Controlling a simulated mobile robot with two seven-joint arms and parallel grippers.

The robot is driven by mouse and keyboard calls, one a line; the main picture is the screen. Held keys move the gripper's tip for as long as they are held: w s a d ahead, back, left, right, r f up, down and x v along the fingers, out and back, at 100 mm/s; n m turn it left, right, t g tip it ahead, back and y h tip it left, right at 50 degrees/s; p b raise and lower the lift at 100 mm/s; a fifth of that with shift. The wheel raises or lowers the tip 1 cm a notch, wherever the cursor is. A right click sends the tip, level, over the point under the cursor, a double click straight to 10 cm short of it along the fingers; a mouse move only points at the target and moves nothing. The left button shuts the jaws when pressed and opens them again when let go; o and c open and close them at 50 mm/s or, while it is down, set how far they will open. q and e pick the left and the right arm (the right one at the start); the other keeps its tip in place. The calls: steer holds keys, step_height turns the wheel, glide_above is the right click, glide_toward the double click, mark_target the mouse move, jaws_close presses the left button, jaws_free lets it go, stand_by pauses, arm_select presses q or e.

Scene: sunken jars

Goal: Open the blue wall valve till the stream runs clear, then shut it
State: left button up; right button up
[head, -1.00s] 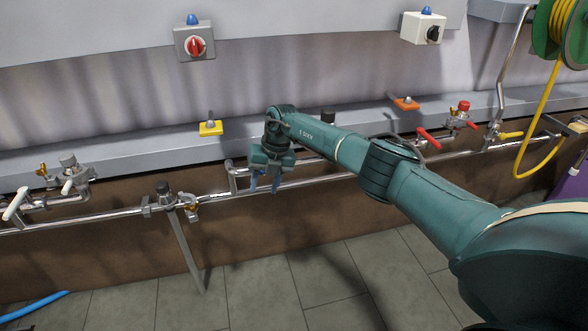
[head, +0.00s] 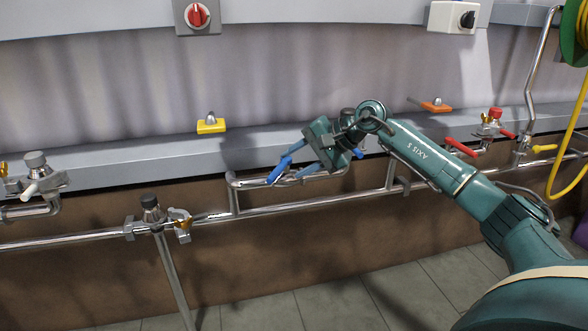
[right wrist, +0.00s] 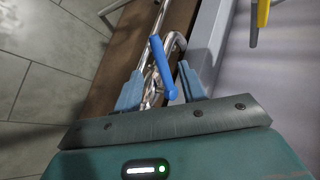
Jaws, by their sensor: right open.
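The blue valve lever (head: 280,170) sits on the steel pipework along the wall. In the right wrist view the blue lever (right wrist: 163,68) lies between the two fingers, with a gap on each side. My right gripper (head: 304,162) is open and reaches in from the right at the lever; its fingers also show in the right wrist view (right wrist: 160,77). I cannot tell whether either finger touches the lever. The valve body is partly hidden by the gripper. No water stream can be made out. My left gripper is not in view.
A red-handled valve (head: 461,147) and a yellow-handled one (head: 543,148) are to the right. A white-handled valve (head: 30,190) is at the far left. A black-capped fitting (head: 151,205) stands nearer.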

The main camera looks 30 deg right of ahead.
mark_target(279, 172)
steer(key=shift+n, duration=0.3)
steer(key=x, duration=0.4)
steer(key=shift+w+f+b, duration=0.2)
steer(key=shift+w+b, duration=0.1)
steer(key=shift+w, duration=0.05)
steer(key=shift+x, duration=1.4)
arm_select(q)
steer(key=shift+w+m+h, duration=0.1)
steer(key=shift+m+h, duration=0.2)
arm_select(e)
steer(key=shift+d, duration=0.1)
